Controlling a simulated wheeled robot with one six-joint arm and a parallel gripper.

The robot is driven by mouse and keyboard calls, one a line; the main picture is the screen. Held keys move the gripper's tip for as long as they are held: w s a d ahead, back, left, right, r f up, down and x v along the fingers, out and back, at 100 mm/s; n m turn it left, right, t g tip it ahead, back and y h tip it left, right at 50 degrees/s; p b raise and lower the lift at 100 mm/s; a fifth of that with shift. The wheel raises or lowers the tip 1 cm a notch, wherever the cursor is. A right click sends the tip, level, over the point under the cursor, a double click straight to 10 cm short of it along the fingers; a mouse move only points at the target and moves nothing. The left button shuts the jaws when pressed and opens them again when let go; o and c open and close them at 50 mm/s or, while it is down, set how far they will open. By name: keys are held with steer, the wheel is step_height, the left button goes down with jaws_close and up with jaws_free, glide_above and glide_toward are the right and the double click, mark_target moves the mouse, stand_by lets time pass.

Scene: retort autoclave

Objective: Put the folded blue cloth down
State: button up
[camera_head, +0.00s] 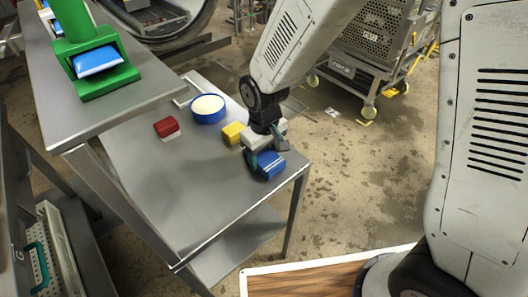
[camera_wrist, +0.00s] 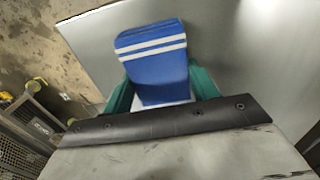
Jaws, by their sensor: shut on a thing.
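The folded blue cloth (camera_head: 270,165) is in my gripper (camera_head: 266,160), low over the front right corner of the lower steel table (camera_head: 190,195). In the wrist view the cloth (camera_wrist: 155,65) is blue with two white stripes, and the gripper's teal fingers (camera_wrist: 160,88) press it from both sides. I cannot tell whether the cloth touches the table top.
A yellow block (camera_head: 233,133), a blue-rimmed round tub (camera_head: 208,109) and a red and white block (camera_head: 167,128) stand on the same table. A green holder (camera_head: 90,60) is on the higher steel table at left. The lower table's front middle is clear.

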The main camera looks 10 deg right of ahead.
mark_target(263, 155)
steer(key=shift+a+f, duration=0.2)
steer(key=shift+f, duration=0.05)
steer(key=shift+f, duration=0.1)
steer(key=o, duration=1)
steer(key=shift+o, duration=0.2)
step_height(263, 155, up, 12)
steer(key=s+d+r+m, duration=0.3)
steer(key=s+d+r, duration=0.3)
steer(key=d+r, duration=0.4)
steer(key=s+d+r+m+t, duration=0.1)
steer(key=s+d+r+m, duration=0.1)
steer(key=s+d, duration=0.9)
steer(key=shift+s+r+m, duration=0.25)
steer(key=shift+s+m, duration=0.65)
steer(key=shift+s, duration=0.35)
